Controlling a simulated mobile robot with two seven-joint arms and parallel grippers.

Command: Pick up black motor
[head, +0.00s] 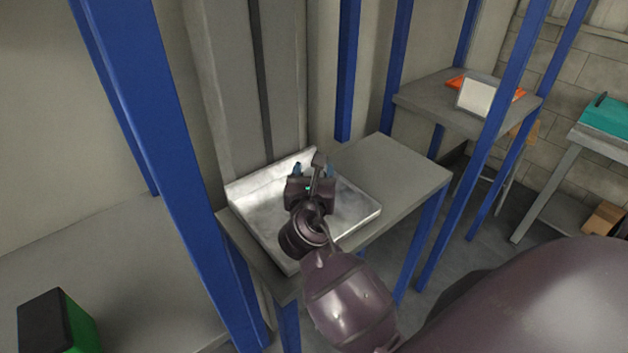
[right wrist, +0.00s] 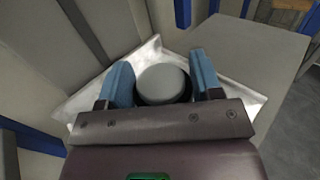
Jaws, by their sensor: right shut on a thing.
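My right gripper (head: 310,172) is over the white tray on the grey table. Its blue fingers (right wrist: 162,80) are shut on a dark grey, round-topped piece, the black motor (right wrist: 163,84). In the head view a small dark part of the motor (head: 319,160) shows past the fingers. The white tray (head: 364,212) is behind and below it; I cannot tell whether the motor touches the tray floor. The motor's lower part is hidden. My left gripper is not in view.
Blue posts (head: 165,150) flank the table (head: 405,165), whose right part is bare. Another table holds an orange tray (head: 510,88) and a white panel (head: 478,98). A green and black box (head: 60,322) is at lower left. A teal case (head: 608,115) is far right.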

